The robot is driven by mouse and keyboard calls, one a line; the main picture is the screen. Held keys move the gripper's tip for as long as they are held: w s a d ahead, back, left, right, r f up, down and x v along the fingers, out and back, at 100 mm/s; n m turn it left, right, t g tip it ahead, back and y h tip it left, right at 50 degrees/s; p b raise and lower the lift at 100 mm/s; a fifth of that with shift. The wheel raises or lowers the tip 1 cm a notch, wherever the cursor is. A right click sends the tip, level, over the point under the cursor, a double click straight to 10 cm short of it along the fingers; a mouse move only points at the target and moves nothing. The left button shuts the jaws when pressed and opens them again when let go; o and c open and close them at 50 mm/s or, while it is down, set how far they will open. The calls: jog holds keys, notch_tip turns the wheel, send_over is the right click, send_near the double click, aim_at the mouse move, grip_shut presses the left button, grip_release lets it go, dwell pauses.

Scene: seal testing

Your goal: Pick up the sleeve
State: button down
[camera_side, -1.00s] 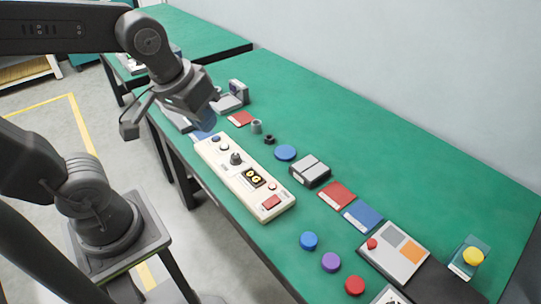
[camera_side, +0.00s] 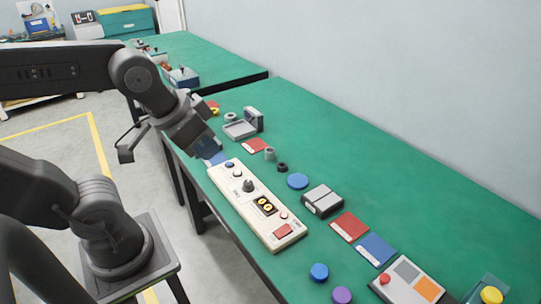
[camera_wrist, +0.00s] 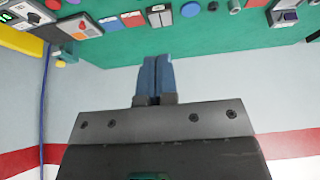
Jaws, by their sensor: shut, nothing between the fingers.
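The small grey upright cylinder (camera_side: 270,153) on the green table looks like the sleeve, though I cannot be certain. A short black ring (camera_side: 282,167) sits just beside it. In the wrist view, a small grey piece (camera_wrist: 234,6) at the top edge, right of the blue disc, looks like the same cylinder. My gripper (camera_side: 214,156) is above the far end of the cream control panel, left of the cylinder and apart from it. In the wrist view its blue fingers (camera_wrist: 157,60) are together with nothing between them.
The cream control panel (camera_side: 240,197) with knobs and a display lies along the table's near edge. A blue disc (camera_side: 298,181), a grey box (camera_side: 322,200), red and blue cards and a grey fixture (camera_side: 240,129) stand around. The strip along the wall is clear.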

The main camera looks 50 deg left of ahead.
jog(key=c, duration=1.8)
grip_release()
jog(key=o, duration=1.2)
jog(key=shift+c, duration=0.2)
jog(key=shift+w, duration=0.1)
jog(key=n+g+y, duration=0.3)
jog(key=n+g, duration=0.1)
jog(key=n, duration=1)
send_over(270, 154)
jog(key=f, duration=2.3)
jog(key=shift+w+a, duration=0.1)
jog(key=shift+w, duration=0.2)
jog(key=shift+m, duration=0.3)
jog(key=shift+s+d+x, duration=0.1)
jog(key=shift+s+x, duration=0.05)
jog(key=shift+x, duration=1.4)
jog(key=shift+s+d+x, duration=0.1)
jog(key=shift+s+x, duration=0.05)
jog(key=shift+x, duration=1.45)
